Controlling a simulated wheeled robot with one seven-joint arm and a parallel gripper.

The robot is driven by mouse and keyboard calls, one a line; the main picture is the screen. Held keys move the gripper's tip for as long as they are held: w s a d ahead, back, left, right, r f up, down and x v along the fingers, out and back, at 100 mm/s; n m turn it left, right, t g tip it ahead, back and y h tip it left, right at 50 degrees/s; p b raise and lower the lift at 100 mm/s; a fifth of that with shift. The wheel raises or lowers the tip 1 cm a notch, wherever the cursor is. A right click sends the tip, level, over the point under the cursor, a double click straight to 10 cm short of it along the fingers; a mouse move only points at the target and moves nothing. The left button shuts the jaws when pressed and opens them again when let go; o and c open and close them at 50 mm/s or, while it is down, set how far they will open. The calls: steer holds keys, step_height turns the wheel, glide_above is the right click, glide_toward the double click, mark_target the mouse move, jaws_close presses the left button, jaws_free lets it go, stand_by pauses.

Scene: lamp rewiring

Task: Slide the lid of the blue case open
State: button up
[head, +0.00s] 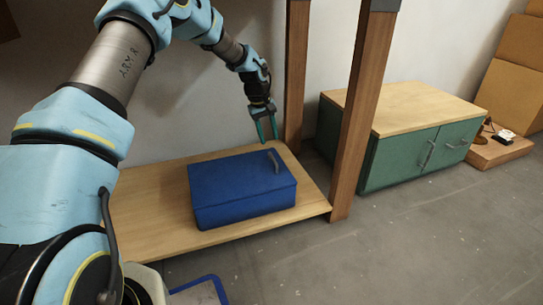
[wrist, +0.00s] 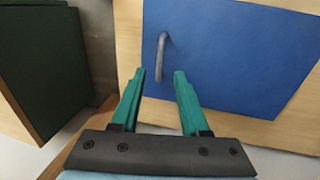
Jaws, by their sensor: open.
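The blue case (head: 240,190) sits on a low wooden shelf, with its lid (head: 235,172) looking closed. A grey bar handle (head: 273,161) stands on the lid near its right end. My gripper (head: 267,140) is open and empty above the far right part of the case, close to the handle. In the wrist view the two green fingertips (wrist: 160,73) point at the blue lid (wrist: 235,60). The handle (wrist: 161,57) lies just beyond the fingertips, and I see no contact with it. The case's far side is hidden in the head view.
The wooden shelf (head: 140,215) has free room left of the case. Wooden posts (head: 358,110) rise at its right end, near my gripper. A green cabinet (head: 400,145) with a wooden top stands further right. Cardboard boxes (head: 508,90) are at the far right.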

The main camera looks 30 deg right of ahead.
mark_target(274, 160)
steer(key=f+b, duration=0.1)
steer(key=f, duration=0.2)
steer(key=d+f+b, duration=0.1)
steer(key=f, duration=0.2)
steer(key=f+b, duration=0.1)
steer(key=f, duration=0.2)
steer(key=shift+s+d+f, duration=0.1)
steer(key=shift+d, duration=0.3)
jaws_close()
stand_by(0.9)
